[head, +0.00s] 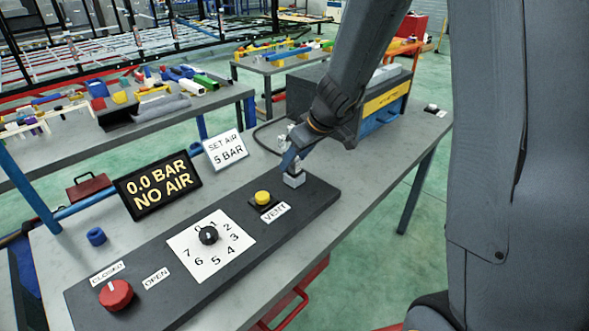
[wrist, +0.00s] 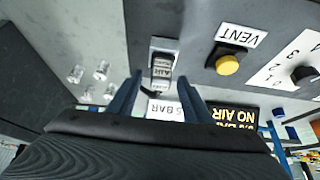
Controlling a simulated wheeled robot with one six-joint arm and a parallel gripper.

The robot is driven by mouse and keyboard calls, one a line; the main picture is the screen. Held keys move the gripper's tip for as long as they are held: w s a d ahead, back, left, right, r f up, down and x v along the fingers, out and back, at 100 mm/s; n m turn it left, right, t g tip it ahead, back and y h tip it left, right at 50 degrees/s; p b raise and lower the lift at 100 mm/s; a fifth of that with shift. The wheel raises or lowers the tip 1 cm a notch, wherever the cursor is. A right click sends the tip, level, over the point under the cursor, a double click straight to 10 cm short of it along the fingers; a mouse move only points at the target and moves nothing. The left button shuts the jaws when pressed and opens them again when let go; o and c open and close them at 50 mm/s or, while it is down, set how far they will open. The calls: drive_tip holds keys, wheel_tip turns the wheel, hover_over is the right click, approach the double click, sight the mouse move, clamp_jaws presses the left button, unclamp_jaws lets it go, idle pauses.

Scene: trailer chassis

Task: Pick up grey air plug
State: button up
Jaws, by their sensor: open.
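My gripper (wrist: 161,84) is open, with its two blue fingers apart. In the head view, my gripper (head: 290,158) points down at the right end of the dark control panel, just above a small grey block (head: 294,181). In the wrist view, the grey block (wrist: 163,45) lies ahead of the fingertips. A dark, labelled piece (wrist: 161,69) shows between the fingers, its lettering too small to read surely. Several small silver fittings (wrist: 101,70) stand left of the fingers. I cannot tell for sure which of these is the grey air plug. Nothing is visibly gripped.
The dark panel (head: 150,300) carries a red knob (head: 116,295), a numbered dial (head: 208,236) and a yellow vent button (head: 263,198). Behind it stand a "0.0 BAR NO AIR" display (head: 157,185) and a "SET AIR 5 BAR" sign (head: 225,149). A yellow-labelled machine (head: 386,99) stands behind.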

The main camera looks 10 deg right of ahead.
drive_tip(key=shift+w+a+f, duration=0.1)
drive_tip(key=shift+f, duration=0.2)
clamp_jaws()
drive_tip(key=shift+r, duration=0.1)
